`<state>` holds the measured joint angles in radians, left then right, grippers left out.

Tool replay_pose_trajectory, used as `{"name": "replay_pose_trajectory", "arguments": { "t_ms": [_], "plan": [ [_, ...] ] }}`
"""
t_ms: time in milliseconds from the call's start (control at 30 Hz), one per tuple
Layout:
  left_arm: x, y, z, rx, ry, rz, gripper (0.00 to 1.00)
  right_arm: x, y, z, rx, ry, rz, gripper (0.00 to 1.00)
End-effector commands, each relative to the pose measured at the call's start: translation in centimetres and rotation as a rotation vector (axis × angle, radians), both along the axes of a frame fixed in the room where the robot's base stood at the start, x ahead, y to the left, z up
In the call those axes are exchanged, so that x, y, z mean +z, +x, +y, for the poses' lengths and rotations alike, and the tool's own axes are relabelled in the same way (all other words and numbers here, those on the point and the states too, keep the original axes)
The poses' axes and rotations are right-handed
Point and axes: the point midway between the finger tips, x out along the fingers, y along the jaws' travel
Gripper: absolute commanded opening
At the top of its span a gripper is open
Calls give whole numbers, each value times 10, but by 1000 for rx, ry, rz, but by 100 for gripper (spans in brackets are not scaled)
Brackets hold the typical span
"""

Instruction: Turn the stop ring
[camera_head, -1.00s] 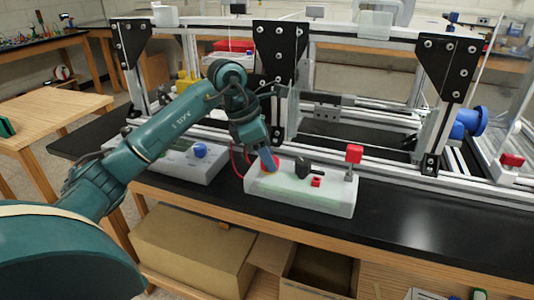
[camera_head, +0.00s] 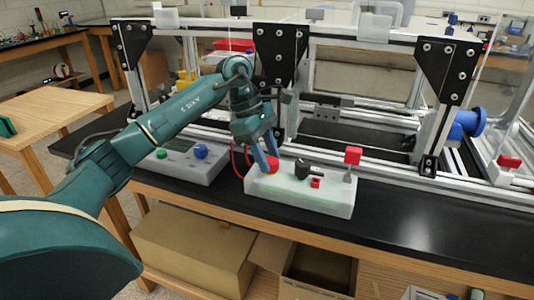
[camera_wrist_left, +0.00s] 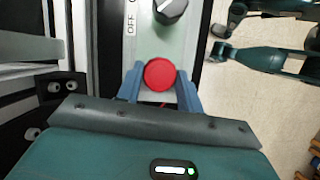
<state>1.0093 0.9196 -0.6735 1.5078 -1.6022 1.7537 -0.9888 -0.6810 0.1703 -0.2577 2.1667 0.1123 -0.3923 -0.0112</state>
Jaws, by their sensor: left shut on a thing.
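The stop ring shows as a round red button (camera_wrist_left: 160,75) on the pale panel in the left wrist view. In the head view the red button (camera_head: 272,165) is at the left end of a white control box (camera_head: 300,192), partly hidden by the fingers. My left gripper (camera_head: 264,160) reaches down onto it from above. In the wrist view the blue fingers of the left gripper (camera_wrist_left: 160,88) are on either side of the red button, shut on it. My right gripper is not seen.
The box also carries a black knob (camera_head: 302,168), a small red button (camera_head: 315,183) and a red-topped switch (camera_head: 353,155). A second box with a blue knob (camera_head: 200,151) stands left. The extrusion frame (camera_head: 382,153) rises behind. The black bench (camera_head: 420,225) is clear at right.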

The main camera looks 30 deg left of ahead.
Motion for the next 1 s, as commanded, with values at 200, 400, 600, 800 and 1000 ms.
{"name": "replay_pose_trajectory", "arguments": {
  "t_ms": [200, 400, 600, 800, 1000],
  "plan": [
    [-1, 0, 0, -9, 3, 3, 14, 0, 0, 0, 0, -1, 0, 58],
    [-1, 0, 0, -9, 3, 3, 14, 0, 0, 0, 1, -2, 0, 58],
    [-1, 0, 0, -7, 3, 3, 51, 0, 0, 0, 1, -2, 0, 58],
    [-1, 0, 0, -7, 2, 2, 59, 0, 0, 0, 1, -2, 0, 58],
    [4, 0, 2, -6, 1, 0, 59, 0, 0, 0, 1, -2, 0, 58]
  ]
}}
